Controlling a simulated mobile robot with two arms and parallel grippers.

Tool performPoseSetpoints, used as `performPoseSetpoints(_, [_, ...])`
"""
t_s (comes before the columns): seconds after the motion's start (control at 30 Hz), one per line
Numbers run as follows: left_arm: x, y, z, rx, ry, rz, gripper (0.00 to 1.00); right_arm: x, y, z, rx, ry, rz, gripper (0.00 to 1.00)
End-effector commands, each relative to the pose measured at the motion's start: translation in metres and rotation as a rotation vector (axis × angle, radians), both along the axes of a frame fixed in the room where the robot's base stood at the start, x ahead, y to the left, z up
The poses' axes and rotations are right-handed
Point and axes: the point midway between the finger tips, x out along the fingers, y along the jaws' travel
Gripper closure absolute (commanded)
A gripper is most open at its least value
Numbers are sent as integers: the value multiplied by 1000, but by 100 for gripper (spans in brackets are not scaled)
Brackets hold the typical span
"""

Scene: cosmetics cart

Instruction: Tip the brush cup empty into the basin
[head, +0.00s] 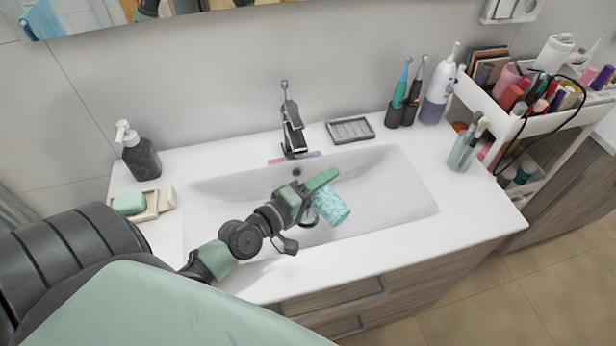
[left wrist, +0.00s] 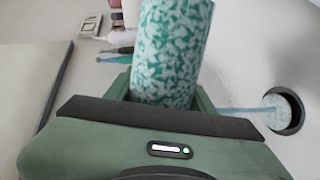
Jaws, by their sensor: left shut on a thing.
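The brush cup (head: 331,206), speckled teal and white, is held tilted over the white basin (head: 400,195). My left gripper (head: 322,180) is shut on it, with the cup angled down to the lower right in the head view. In the left wrist view the cup (left wrist: 168,55) stands between the jaws of the left gripper (left wrist: 165,100), its far end cut off by the frame. The cup's inside is hidden. A thin pale-blue streak (left wrist: 240,109) runs from beside the gripper to the drain (left wrist: 290,108). My right gripper is not in view.
The faucet (head: 291,125) stands behind the basin. A soap dispenser (head: 137,152) and soap tray (head: 146,206) are at left. A grey dish (head: 350,130), electric toothbrushes (head: 401,92) and a clear glass with brushes (head: 463,152) are along the back and right. A loaded cart (head: 530,125) stands at right.

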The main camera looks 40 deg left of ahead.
Motion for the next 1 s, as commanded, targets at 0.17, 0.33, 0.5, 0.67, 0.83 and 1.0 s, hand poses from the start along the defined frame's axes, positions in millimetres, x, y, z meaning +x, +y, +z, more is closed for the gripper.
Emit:
performPoseSetpoints(0.17, [0, 0, 1, -20, 4, -1, 100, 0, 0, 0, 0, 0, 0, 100])
performPoseSetpoints(0.33, [0, 1, 1, -40, 9, -1, 100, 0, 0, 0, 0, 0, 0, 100])
performPoseSetpoints(0.5, [1, 2, 1, -60, 14, 0, 100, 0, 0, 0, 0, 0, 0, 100])
performPoseSetpoints(0.67, [1, 2, 1, -81, 19, 0, 100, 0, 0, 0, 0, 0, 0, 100])
performPoseSetpoints(0.83, [1, 3, 2, -109, 26, 0, 100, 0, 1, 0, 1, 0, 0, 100])
performPoseSetpoints(1.0, [1, 4, 2, -139, 34, 0, 100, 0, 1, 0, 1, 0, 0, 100])
